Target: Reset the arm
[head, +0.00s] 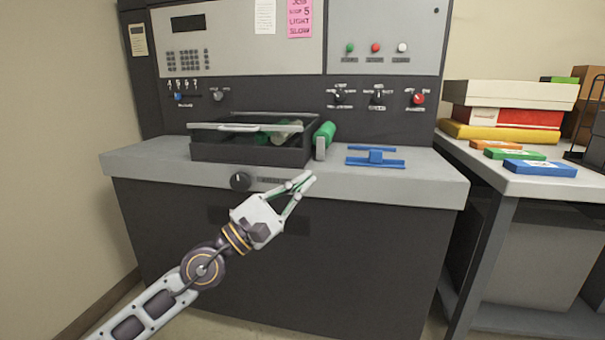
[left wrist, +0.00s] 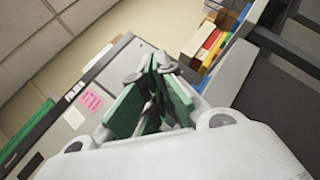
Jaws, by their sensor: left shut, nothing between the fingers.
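My left gripper (head: 304,181) is in front of the front edge of the laminator's grey ledge (head: 410,180). Its arm comes in from the lower left. Its fingers are together and hold nothing. In the left wrist view the green-padded fingers (left wrist: 152,95) point up toward the laminator's panel. My right arm and gripper are not in view.
On the ledge stand a dark open-topped box (head: 245,150), a green roller (head: 325,136) and a blue bracket (head: 375,157). A side table (head: 500,180) at right holds stacked boxes (head: 510,95) and several small coloured packs (head: 540,168). The laminator's front (head: 350,250) drops below the ledge.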

